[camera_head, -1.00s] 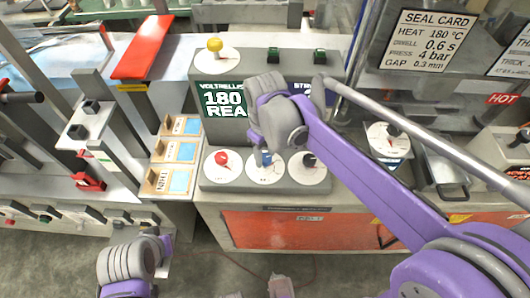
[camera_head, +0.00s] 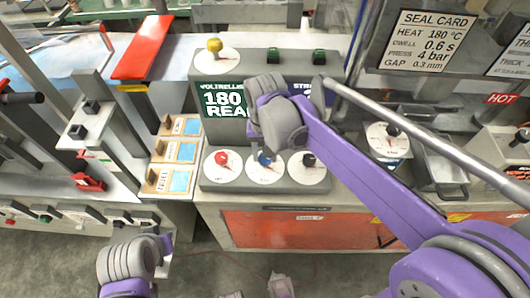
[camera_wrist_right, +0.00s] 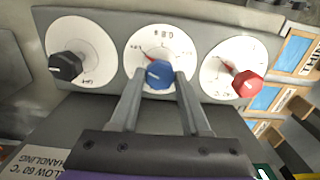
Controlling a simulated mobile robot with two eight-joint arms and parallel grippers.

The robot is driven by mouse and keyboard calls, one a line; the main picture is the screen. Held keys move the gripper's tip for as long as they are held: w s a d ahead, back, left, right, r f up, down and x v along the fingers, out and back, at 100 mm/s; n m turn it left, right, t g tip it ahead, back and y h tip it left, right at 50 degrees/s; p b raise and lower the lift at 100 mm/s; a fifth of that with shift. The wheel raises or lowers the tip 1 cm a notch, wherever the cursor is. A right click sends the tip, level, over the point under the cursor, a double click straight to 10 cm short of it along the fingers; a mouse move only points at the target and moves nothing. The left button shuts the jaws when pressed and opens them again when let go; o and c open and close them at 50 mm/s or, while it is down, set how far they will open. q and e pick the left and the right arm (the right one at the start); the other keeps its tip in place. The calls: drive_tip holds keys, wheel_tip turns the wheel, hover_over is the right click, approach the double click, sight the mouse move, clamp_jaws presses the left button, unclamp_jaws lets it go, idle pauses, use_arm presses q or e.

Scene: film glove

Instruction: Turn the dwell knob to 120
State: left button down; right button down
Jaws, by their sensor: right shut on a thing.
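A grey panel (camera_head: 237,181) carries three white dials with a red knob (camera_head: 221,158), a blue knob (camera_head: 265,157) and a black knob (camera_head: 308,160). The dial lettering is too small to tell which is dwell. My right gripper (camera_wrist_right: 159,76) is shut on the blue knob (camera_wrist_right: 159,75), one finger on each side. A red pointer mark shows on its dial, at upper left of the knob in the right wrist view. In the head view my right wrist hides part of this dial. My left arm's end (camera_head: 128,262) is low at left; its fingers cannot be made out.
A green display (camera_head: 224,101) behind the panel reads 180 and is partly covered by my right wrist. A yellow knob (camera_head: 214,45) stands above it. A seal card (camera_head: 428,40) is at upper right. A metal bar (camera_head: 430,145) runs close to my right arm.

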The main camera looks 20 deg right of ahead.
drive_tip(key=shift+m, duration=0.5)
drive_tip(key=shift+c, duration=1.9)
unclamp_jaws()
wheel_tip(320, 180, up, 11)
drive_tip(key=shift+p, duration=0.4)
drive_tip(key=shift+f, duration=0.1)
